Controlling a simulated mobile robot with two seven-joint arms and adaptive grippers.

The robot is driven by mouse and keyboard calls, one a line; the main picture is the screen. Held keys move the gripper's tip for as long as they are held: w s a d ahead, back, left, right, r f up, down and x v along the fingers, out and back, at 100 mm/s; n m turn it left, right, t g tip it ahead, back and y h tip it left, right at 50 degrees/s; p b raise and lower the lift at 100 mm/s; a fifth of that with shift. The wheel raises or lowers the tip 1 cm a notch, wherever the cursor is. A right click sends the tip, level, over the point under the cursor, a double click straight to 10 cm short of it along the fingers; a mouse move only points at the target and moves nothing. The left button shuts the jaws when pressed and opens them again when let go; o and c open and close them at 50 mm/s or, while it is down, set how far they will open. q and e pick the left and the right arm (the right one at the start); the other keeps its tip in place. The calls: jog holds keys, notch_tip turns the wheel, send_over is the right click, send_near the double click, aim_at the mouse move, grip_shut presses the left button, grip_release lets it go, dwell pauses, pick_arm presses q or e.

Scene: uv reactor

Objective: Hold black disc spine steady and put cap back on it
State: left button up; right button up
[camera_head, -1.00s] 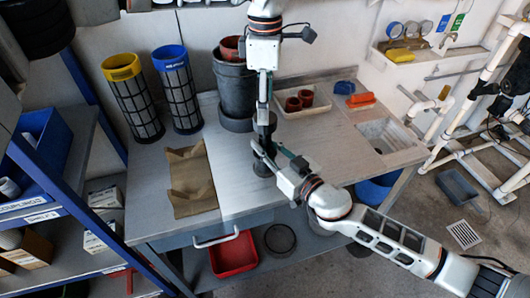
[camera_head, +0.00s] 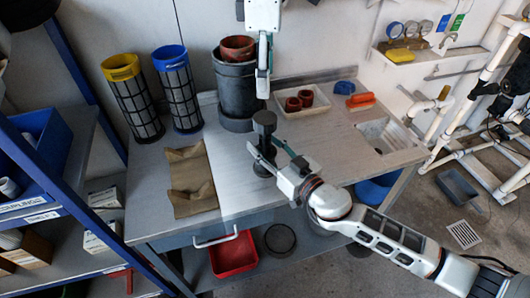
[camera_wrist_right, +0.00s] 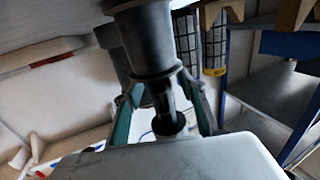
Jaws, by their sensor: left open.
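The black disc spine (camera_head: 266,148) stands upright near the front of the table, on a round dark base. The wide black cap (camera_head: 265,120) sits on top of it, level as far as I can see. My left gripper (camera_head: 263,92) is open and empty just above the cap, apart from it. My right gripper (camera_head: 263,144) comes in from the lower right with its fingers on either side of the spine, below the cap. In the right wrist view the spine (camera_wrist_right: 164,103) stands between the teal-lined fingers; the tip contact is partly hidden.
Yellow-rimmed (camera_head: 132,97) and blue-rimmed (camera_head: 179,90) mesh cylinders stand at the back left, beside a dark bucket (camera_head: 235,90). A brown cloth (camera_head: 190,180) lies on the left. A tray (camera_head: 322,104) with red-brown cups is behind; a sink (camera_head: 385,132) is right.

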jog(key=v, duration=1.2)
jog(key=shift+d, duration=0.1)
dwell(0.5)
